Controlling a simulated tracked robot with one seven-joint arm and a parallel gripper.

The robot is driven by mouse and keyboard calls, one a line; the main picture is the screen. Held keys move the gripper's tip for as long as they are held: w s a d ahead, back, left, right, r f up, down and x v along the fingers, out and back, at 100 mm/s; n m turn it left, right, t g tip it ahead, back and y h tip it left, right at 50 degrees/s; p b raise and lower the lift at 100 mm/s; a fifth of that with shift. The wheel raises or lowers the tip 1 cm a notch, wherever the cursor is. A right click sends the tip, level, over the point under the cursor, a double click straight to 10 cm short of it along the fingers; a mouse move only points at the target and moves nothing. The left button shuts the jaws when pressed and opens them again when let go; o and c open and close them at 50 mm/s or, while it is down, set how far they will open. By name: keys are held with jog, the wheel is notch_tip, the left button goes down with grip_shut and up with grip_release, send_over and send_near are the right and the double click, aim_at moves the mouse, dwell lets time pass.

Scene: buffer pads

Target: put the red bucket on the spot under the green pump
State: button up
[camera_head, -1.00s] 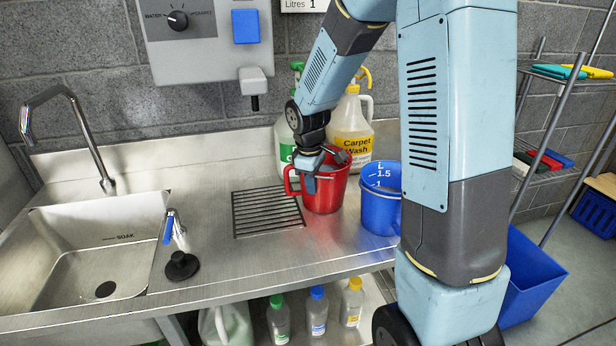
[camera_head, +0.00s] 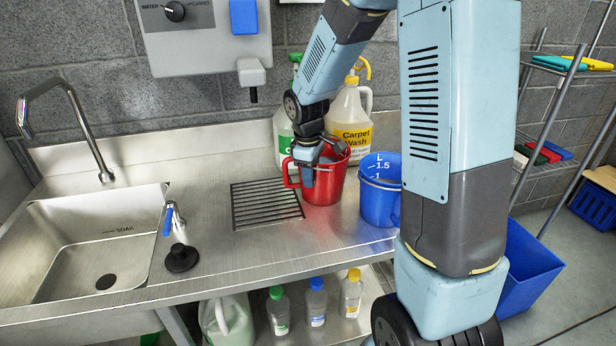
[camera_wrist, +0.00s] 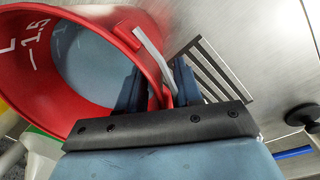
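The red bucket (camera_head: 325,184) stands upright on the steel counter, right of the drain grate (camera_head: 266,205). My gripper (camera_head: 307,172) is at its left rim, by the side handle. In the wrist view, my gripper's fingers (camera_wrist: 160,92) straddle the bucket's red rim, one inside and one outside; the red bucket (camera_wrist: 30,95) fills the left. I cannot tell whether they press on the wall. A bottle with a green pump top (camera_head: 295,58) stands behind the bucket, partly hidden by my arm. A grey dispenser nozzle (camera_head: 253,94) hangs above the back of the grate.
A blue bucket (camera_head: 379,192) stands close to the right of the red one. A Carpet Wash bottle (camera_head: 352,125) stands behind. The grate is bare.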

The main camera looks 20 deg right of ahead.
notch_tip(320, 180, up, 11)
jog(key=s+d+r+m+t, duration=0.1)
jog(key=s+r+m, duration=0.2)
jog(key=s, duration=0.5)
jog(key=s+d+r+m+t, duration=0.1)
jog(key=s+r+m+t, duration=0.1)
jog(key=s, duration=0.6)
jog(key=s+d+r+m+t, duration=0.1)
jog(key=s+d+r+m, duration=0.1)
jog(key=s+r+m, duration=0.3)
jog(key=s, duration=0.3)
jog(key=shift+s+m+t+y, duration=0.3)
jog(key=shift+s+t+y, duration=0.05)
jog(key=shift+t+y, duration=0.05)
